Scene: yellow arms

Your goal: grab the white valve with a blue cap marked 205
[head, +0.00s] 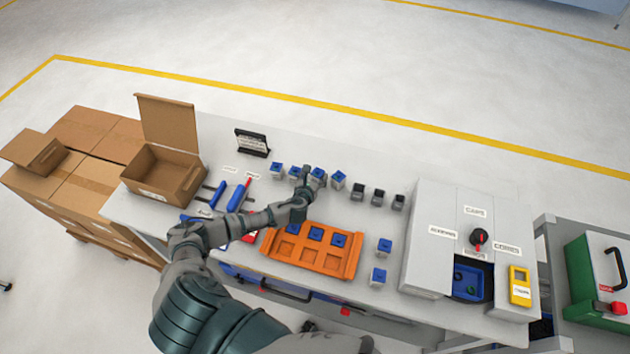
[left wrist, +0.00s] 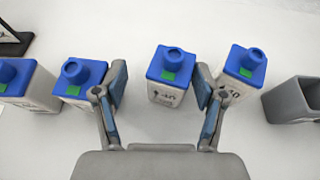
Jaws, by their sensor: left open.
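Several white valves with blue caps stand in a row at the back of the table, one of them at the right end (head: 338,178). My left gripper (head: 303,188) is over this row. In the left wrist view my left gripper (left wrist: 161,80) is open, and a white valve with a blue cap (left wrist: 172,92) stands between and beyond its fingers. Another such valve (left wrist: 240,72) stands right of the right finger, and two more (left wrist: 78,85) (left wrist: 20,86) stand to the left. Their front markings are partly visible but too small to read surely; I cannot tell which is 205.
Grey empty cups (head: 377,196) stand right of the row. An orange tray (head: 283,249) holds blue-capped pieces in front. Two more blue-capped valves (head: 384,246) (head: 378,276) stand right of it. A grey station (head: 430,262) is at right, an open carton (head: 157,183) at left.

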